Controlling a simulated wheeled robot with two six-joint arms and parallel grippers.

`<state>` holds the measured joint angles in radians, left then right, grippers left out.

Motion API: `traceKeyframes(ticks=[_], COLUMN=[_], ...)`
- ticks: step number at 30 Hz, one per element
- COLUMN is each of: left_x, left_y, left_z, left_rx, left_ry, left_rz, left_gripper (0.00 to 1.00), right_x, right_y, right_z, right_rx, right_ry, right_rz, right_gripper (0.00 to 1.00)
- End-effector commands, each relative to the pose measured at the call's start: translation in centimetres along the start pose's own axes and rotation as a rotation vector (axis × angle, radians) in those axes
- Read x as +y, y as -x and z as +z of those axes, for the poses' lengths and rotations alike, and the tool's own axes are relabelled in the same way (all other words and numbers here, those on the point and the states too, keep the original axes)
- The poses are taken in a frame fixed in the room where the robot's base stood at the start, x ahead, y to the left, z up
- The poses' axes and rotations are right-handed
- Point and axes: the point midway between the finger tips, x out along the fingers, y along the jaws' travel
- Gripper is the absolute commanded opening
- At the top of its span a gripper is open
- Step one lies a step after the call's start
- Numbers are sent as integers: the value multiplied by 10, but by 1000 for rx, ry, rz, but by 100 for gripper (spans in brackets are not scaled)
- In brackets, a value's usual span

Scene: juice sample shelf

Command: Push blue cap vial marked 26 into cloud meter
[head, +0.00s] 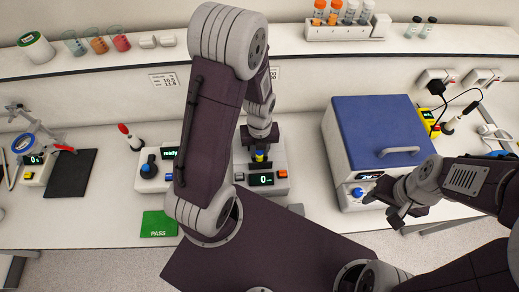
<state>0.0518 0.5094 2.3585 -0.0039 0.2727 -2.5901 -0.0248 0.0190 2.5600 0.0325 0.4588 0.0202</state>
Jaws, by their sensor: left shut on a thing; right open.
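My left gripper (261,144) points down over a grey-white meter (280,157) with a dark display reading 0. It is shut on a small vial (260,156), of which only a yellowish part shows just below the fingers. The vial's cap and number mark are hidden by the gripper. The vial is at the top of the meter; I cannot tell how deep it sits. I take this to be the cloud meter, but I can read no name on it. My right gripper (392,203) is open and empty, in front of the blue-lidded box.
A second device (150,184) with a "ready" display stands left of the meter, partly behind my arm. A green PASS card (158,224) lies in front. A blue-lidded box (375,130) stands right.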

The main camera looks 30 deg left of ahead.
Motion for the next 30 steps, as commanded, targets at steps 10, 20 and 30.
traceKeyframes(ticks=[10, 20, 30], left_x=[0, 0, 0], left_y=[-9, -16, -16], left_z=[0, 0, 0], left_rx=[0, 0, 0], left_ry=[0, 0, 0], left_rz=[0, 0, 0], left_gripper=[0, 0, 52], right_x=[0, 0, 0], right_y=[-7, -13, -13], right_z=[1, 1, 1], right_rx=[0, 0, 0], right_ry=[0, 0, 0], right_rz=[0, 0, 0], right_gripper=[52, 52, 52])
